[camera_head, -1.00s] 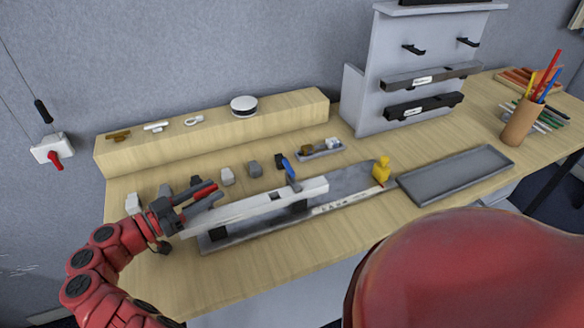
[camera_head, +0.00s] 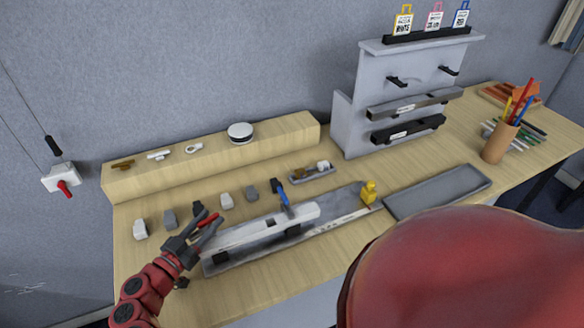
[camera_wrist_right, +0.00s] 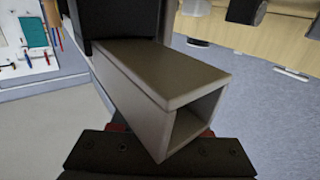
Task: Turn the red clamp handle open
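The red clamp handle (camera_head: 208,219) is a short red lever near the left end of the pale square beam (camera_head: 270,228). The beam lies on a long grey fixture (camera_head: 237,262) on the table. Contact with the handle cannot be made out. A blue handle (camera_head: 283,196) stands farther right along the beam.
Several grey blocks (camera_head: 226,200) sit behind the beam. A yellow piece (camera_head: 369,191) stands at the fixture's right end. Right of it lie a grey tray (camera_head: 440,190) and a pen cup (camera_head: 499,143). A wooden ledge (camera_head: 215,147) runs along the back.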

